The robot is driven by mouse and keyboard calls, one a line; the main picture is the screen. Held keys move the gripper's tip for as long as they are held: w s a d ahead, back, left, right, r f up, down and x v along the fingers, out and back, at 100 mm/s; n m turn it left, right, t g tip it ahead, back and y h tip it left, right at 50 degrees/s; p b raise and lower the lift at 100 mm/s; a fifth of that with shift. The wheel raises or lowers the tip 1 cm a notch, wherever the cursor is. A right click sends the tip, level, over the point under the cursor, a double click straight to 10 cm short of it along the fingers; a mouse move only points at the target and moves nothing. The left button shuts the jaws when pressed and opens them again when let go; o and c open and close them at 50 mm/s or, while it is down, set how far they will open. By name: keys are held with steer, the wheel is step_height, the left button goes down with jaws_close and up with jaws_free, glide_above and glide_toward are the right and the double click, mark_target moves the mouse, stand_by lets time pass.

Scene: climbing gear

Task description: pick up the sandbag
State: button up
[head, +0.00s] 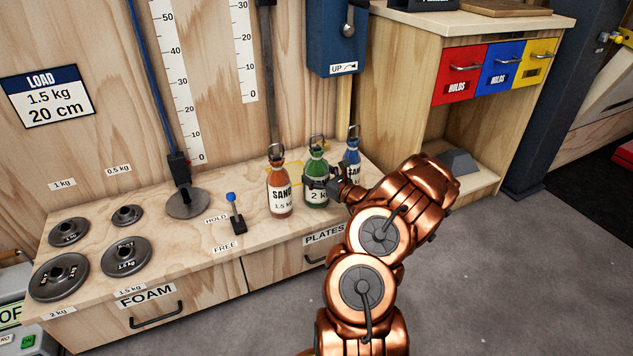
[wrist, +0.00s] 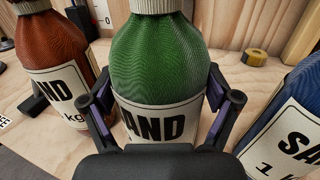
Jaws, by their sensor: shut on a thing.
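Three bottle-shaped sandbags with white SAND labels stand in a row on the wooden bench (head: 95,275). The green sandbag (head: 316,170), marked 2 k, is in the middle. It fills the centre of the wrist view (wrist: 160,55). My gripper (head: 325,186) is shut on the green sandbag, with one finger on each side around its label. The orange-red sandbag (head: 279,190), marked 1.5 k, stands to its left. The blue sandbag (head: 352,158) stands to its right, partly hidden by my gripper. I cannot tell whether the green sandbag touches the bench.
A hanging round plate (head: 188,203) and a small blue-tipped lever (head: 233,205) are left of the sandbags. Several weight plates (head: 126,256) lie farther left. A yellow-brown roll (wrist: 255,58) sits behind. A cabinet with coloured drawers (head: 500,70) stands at right.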

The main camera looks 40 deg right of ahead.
mark_target(317, 163)
steer(key=shift+r, duration=0.15)
steer(key=shift+w+r+p, duration=0.1)
steer(key=shift+r+p, duration=1.05)
steer(key=shift+r, duration=0.8)
steer(key=s+a+p, duration=0.2)
steer(key=s, duration=0.5)
steer(key=s+a+r+p, duration=0.1)
steer(key=s+a+p, duration=0.1)
steer(key=s, duration=0.6)
steer(key=shift+s+a+p, duration=0.2)
steer(key=shift+p, duration=0.6)
steer(key=shift+a+r, duration=0.1)
